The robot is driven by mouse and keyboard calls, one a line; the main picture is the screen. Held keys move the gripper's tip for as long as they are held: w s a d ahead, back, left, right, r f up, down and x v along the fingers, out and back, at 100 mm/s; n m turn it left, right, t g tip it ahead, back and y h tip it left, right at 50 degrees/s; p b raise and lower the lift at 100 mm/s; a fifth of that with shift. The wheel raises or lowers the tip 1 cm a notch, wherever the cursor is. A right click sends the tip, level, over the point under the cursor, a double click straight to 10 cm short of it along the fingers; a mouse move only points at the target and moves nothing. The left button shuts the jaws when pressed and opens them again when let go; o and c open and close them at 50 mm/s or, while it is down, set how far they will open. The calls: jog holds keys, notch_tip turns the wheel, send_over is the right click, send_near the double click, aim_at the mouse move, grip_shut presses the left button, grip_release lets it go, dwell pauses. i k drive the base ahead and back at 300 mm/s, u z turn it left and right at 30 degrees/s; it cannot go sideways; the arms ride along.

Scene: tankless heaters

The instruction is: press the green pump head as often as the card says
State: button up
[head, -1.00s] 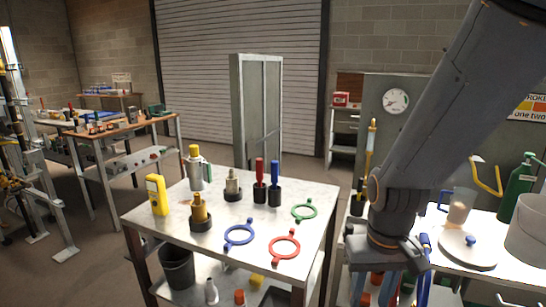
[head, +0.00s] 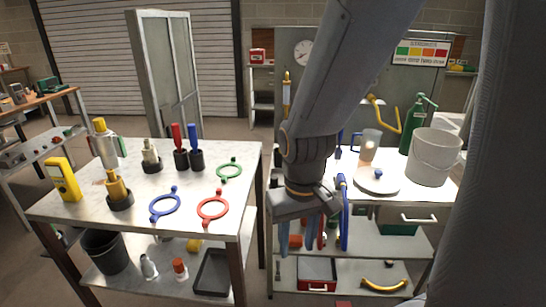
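A green pump bottle (head: 416,128) with a green pump head (head: 424,98) stands on the white bench at the right, behind a white bucket. A card (head: 421,52) on the back panel shows green, yellow, orange and red squares above a line of words. The words are too small to read surely. My gripper (head: 308,225) hangs pointing down in front of the bench's left end, well left of the bottle and apart from it. Its fingertips merge with coloured tools behind, so its opening is unclear.
The white bucket (head: 433,157), a round lid (head: 377,182) with a blue knob, a clear jug (head: 368,145) and a yellow lamp arm (head: 388,118) stand near the bottle. A left table (head: 135,205) holds coloured rings and tools. A gap separates the two tables.

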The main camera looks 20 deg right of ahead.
aim_at(421, 97)
jog(key=z, duration=1.5)
